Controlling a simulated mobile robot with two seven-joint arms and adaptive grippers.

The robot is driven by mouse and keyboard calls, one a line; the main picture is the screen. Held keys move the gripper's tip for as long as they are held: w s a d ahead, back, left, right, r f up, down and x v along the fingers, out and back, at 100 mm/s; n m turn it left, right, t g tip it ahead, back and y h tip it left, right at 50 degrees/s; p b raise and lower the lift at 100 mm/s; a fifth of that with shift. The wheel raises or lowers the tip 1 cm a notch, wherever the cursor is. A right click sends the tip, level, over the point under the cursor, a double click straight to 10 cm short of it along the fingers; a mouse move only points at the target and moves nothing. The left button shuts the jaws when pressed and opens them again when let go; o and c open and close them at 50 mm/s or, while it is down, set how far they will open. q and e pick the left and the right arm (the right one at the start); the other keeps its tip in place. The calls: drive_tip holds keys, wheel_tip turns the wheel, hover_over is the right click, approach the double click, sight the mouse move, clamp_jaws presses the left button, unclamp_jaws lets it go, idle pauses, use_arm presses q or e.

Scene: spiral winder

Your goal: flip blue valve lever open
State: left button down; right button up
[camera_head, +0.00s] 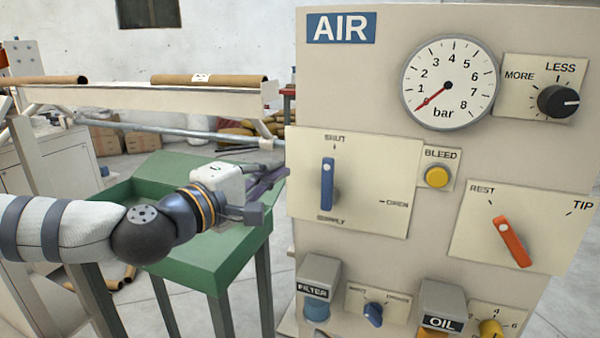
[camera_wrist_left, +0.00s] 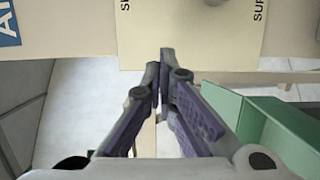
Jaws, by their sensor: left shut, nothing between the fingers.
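The blue valve lever (camera_head: 327,186) stands upright on a cream plate (camera_head: 375,165) of the AIR panel. It points up at SHUT; OPEN is marked to its right and SUPPLY below. My left gripper (camera_head: 281,174) is shut and empty, just left of the plate's edge and apart from the lever. In the left wrist view its closed fingers (camera_wrist_left: 162,64) point at the plate's edge (camera_wrist_left: 190,30); the lever itself does not show there. My right gripper is not in view.
A green tray stand (camera_head: 190,262) is below my left arm. The space before the plate is clear.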

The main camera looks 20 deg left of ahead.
sight(327, 185)
use_arm(q)
drive_tip(key=d, duration=0.1)
drive_tip(key=w+d, duration=0.1)
drive_tip(key=d, duration=0.2)
drive_tip(key=shift+w+d, duration=0.25)
drive_tip(key=shift+w, duration=0.1)
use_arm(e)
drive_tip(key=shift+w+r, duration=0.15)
use_arm(q)
drive_tip(key=shift+r, duration=0.1)
drive_tip(key=shift+d+r+m+p, duration=0.25)
drive_tip(key=shift+m+p, duration=0.15)
drive_tip(key=shift+p, duration=0.25)
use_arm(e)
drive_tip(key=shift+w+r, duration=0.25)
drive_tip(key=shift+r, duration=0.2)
use_arm(q)
drive_tip(key=shift+d+p, duration=0.15)
drive_tip(key=shift+p, duration=0.15)
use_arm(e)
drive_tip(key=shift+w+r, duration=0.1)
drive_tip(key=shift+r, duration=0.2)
